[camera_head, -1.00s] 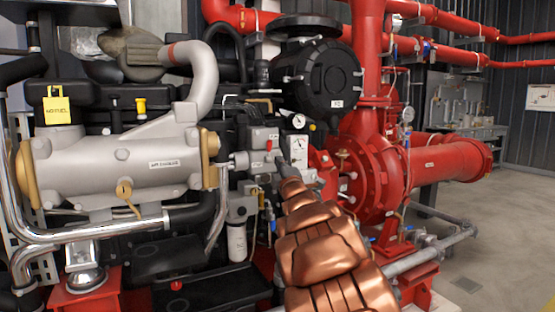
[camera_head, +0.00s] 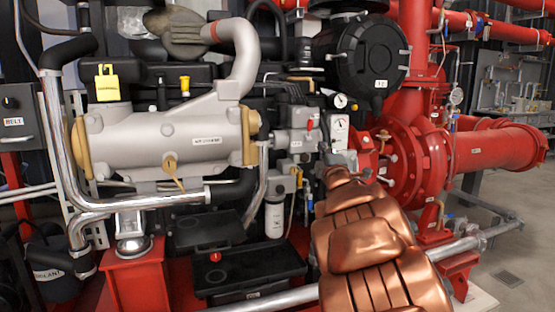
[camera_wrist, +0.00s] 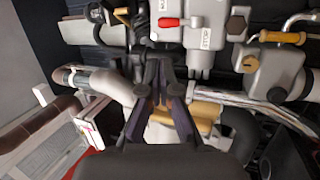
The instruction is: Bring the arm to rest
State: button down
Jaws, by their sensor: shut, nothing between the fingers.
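My copper arm (camera_head: 362,240) reaches up from the bottom of the head view, in front of the fire pump engine. Its far end is by the grey block with a red lever (camera_head: 300,138) and a small white gauge panel (camera_head: 339,133); how far apart they are I cannot tell. In the wrist view my gripper (camera_wrist: 161,72) has its dark fingers shut together with nothing between them. A grey housing with a red lever (camera_wrist: 168,22) lies beyond the fingertips. A brass-coloured part (camera_wrist: 195,115) shows behind the fingers.
A grey exhaust manifold (camera_head: 165,140) and chrome pipe (camera_head: 140,203) are at the left. A round black air filter (camera_head: 362,62) is above the arm. Red pump pipework (camera_head: 490,148) stands at the right. Open floor (camera_head: 508,240) shows at the far right.

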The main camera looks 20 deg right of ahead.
jog(key=s+a+m+g+y+p, duration=0.1)
jog(key=s+a+m+g+p, duration=0.4)
jog(key=s+p, duration=0.6)
jog(key=s+a+r+m+g+y+p, duration=0.1)
jog(key=s+a+m+g+p, duration=0.4)
jog(key=s, duration=1.8)
jog(key=s+a+r+m+g+y+p, duration=0.1)
jog(key=s+a+m+g+y+p, duration=0.2)
jog(key=s+a+g+p, duration=1)
jog(key=s+m+p, duration=0.1)
jog(key=s+p, duration=0.3)
jog(key=s, duration=0.1)
jog(key=shift+a+r+m, duration=0.2)
jog(key=shift+a+m, duration=0.05)
jog(key=shift+m, duration=0.15)
